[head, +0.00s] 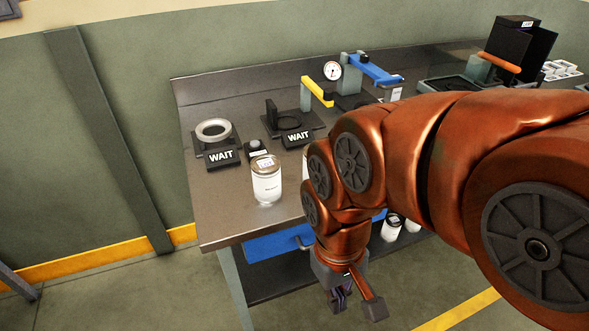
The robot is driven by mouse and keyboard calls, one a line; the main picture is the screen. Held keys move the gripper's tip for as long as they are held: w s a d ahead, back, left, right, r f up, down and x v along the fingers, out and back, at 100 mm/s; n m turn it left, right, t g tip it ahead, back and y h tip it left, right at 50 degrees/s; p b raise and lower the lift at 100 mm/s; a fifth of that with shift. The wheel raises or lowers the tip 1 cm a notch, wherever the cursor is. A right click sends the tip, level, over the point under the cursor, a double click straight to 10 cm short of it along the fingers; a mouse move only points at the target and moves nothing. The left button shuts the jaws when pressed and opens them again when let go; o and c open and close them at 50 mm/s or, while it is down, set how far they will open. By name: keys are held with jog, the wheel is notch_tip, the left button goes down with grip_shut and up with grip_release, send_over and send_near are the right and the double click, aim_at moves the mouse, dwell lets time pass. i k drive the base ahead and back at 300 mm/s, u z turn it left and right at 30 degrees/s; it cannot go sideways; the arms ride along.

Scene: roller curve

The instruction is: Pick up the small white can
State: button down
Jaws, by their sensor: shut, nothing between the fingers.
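A white can (267,184) with a label on its lid stands upright near the bench's front left edge. A second white item (305,166) beside it is mostly hidden by my arm. Two more white cans show below the bench top, one at its left (391,229) and one at its right (412,225), partly covered by my arm. I cannot tell from size which one is the small can. My gripper (356,304) hangs low in front of the bench, below the top, shut and empty, apart from every can.
The metal workbench (225,215) has a blue drawer (275,245) under its front. Behind the can are a ring fixture (214,130), WAIT signs (222,158), a yellow-handled press (317,92) and a blue-handled gauge press (372,70). The bench's front left corner is clear.

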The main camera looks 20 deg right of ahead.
aim_at(265, 168)
jog(key=z, duration=0.05)
jog(key=k, duration=1.25)
jog(key=u, duration=0.8)
jog(key=i, duration=1.5)
jog(key=z, duration=0.2)
